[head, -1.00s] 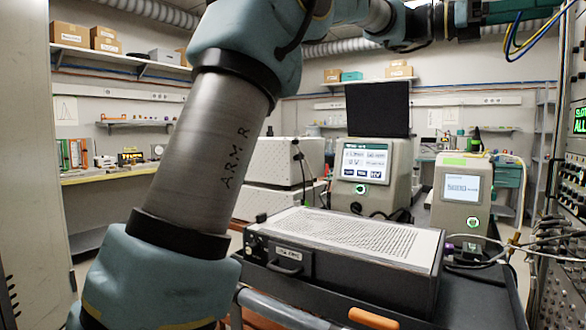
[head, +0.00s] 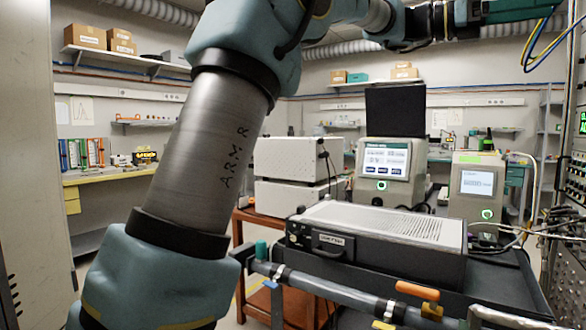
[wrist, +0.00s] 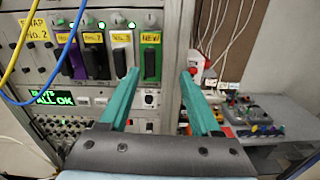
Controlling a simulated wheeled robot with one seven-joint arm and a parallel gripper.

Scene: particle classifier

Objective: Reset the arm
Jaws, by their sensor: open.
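My arm (head: 212,150) rises through the left half of the head view, bends near the top and runs out to the right edge. My gripper (wrist: 158,75) shows in the wrist view as two green fingers set wide apart with nothing between them. Behind it is a rack panel (wrist: 75,95) with slotted modules, yellow labels and a green "ALL OK" display (wrist: 52,97). I cannot tell whether the fingers touch the panel. The fingertips do not show in the head view.
A black cart (head: 500,290) carries a flat perforated unit (head: 375,245). Two screened instruments (head: 385,170) (head: 475,185) stand behind it. A rack of cables (head: 565,230) lines the right edge. In the wrist view, a cluttered bench (wrist: 255,112) is at the right.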

